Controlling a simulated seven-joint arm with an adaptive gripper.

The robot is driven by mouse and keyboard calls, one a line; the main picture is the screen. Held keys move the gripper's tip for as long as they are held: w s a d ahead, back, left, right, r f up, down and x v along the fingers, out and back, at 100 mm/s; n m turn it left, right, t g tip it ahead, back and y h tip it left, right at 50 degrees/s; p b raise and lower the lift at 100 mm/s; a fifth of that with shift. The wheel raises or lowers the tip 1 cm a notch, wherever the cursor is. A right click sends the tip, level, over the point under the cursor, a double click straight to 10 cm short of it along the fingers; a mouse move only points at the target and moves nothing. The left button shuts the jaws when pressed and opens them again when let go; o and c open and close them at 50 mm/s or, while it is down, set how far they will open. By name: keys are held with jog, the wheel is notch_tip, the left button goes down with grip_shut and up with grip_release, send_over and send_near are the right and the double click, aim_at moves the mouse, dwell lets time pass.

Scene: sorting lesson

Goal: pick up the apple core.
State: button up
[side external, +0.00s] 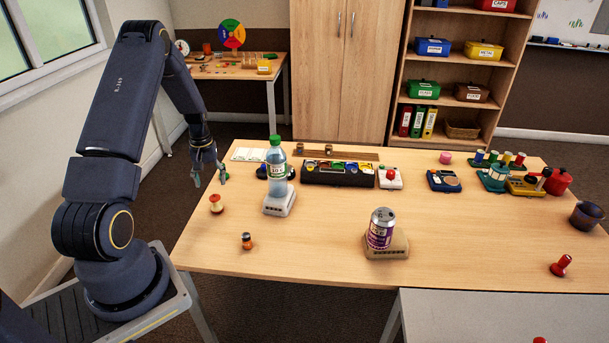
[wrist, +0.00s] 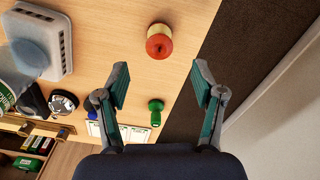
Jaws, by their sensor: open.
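The apple core (side external: 216,203), red at its ends and cream in the middle, stands on the left part of the wooden table. It also shows in the wrist view, near the top centre (wrist: 159,42). My gripper (side external: 209,179) is open and empty above the table's left edge. In the side view it appears a little above and left of the core. In the wrist view the core lies beyond the open fingertips (wrist: 160,84), roughly in line with the gap between them, and apart from both.
A green knobbed piece (wrist: 155,112) shows between the fingers in the wrist view. A bottle (side external: 277,163) stands on a pale base (side external: 280,205) to the core's right. A small orange-brown jar (side external: 246,241) is nearer the front. A can (side external: 381,229) stands farther right. The table around the core is clear.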

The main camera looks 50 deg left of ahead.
aim_at(214, 196)
notch_tip(214, 196, down, 10)
jog(key=shift+w+a+r, duration=0.1)
jog(key=shift+r, duration=0.1)
jog(key=c, duration=1.1)
jog(key=shift+o, duration=0.2)
jog(key=shift+r, duration=0.15)
